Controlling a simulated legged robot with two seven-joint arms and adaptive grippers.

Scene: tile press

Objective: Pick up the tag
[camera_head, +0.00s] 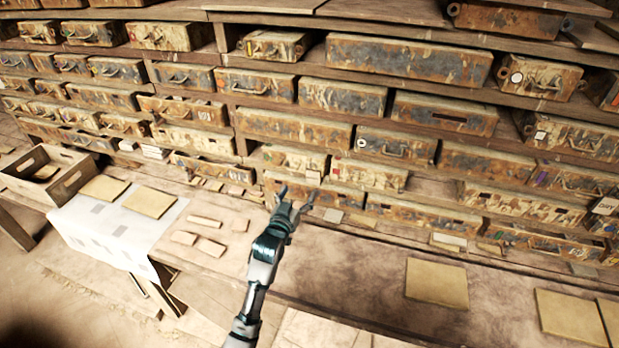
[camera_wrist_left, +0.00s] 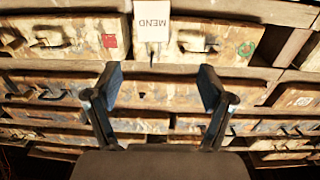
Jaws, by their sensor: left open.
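A white tag (camera_wrist_left: 152,41) lettered MEND shows upside down at the top middle of the left wrist view, in front of the drawer fronts. In the head view a small pale patch (camera_head: 312,177) just above my left gripper looks like the same tag. My left gripper (camera_head: 296,197) is open and empty, its two fingers apart. In the left wrist view its fingertips (camera_wrist_left: 158,82) lie below the tag with a gap to it. My right gripper is not in view.
Worn metal drawers (camera_head: 408,62) fill the shelves behind the bench. A wooden crate (camera_head: 70,182) stands at the left beside a white cloth (camera_head: 112,235). Several flat tiles lie on the bench, one tile (camera_head: 437,283) at the right. The bench (camera_head: 350,255) right of my arm is mostly clear.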

